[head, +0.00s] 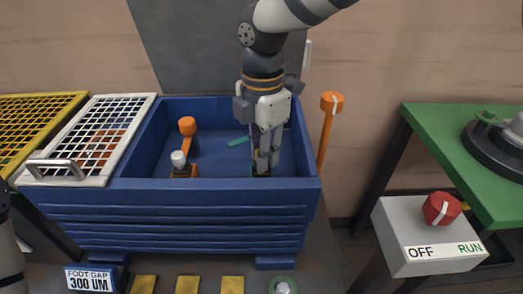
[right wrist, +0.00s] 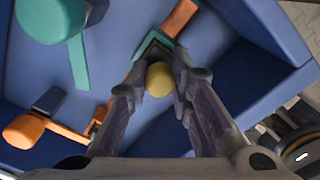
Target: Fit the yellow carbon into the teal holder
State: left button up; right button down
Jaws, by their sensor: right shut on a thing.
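My right gripper (head: 262,162) reaches down into the blue bin, its fingers low near the front wall. In the right wrist view, a round yellow piece (right wrist: 159,80), which looks like the yellow carbon, sits between the fingers, and the gripper is shut on it. A teal angled piece (right wrist: 152,46), which looks like the teal holder, lies right beyond the yellow piece and close to the fingertips. I cannot tell whether the yellow piece is inside it or only above it. My left gripper is not in view.
The blue bin (head: 190,212) has high walls around my right gripper. An orange-knobbed lever (head: 187,126) and a white knob (head: 178,158) stand in its left part. An orange post (head: 331,103) rises at its right. A switch box (head: 425,238) and green table (head: 440,130) stand further right.

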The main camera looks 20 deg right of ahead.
jog(key=shift+f, duration=0.15)
jog(key=shift+f, duration=0.1)
jog(key=c, duration=1.4)
grip_release()
jog(key=shift+c, duration=0.2)
notch_tip(320, 180, up, 12)
jog(key=shift+r, duration=0.25)
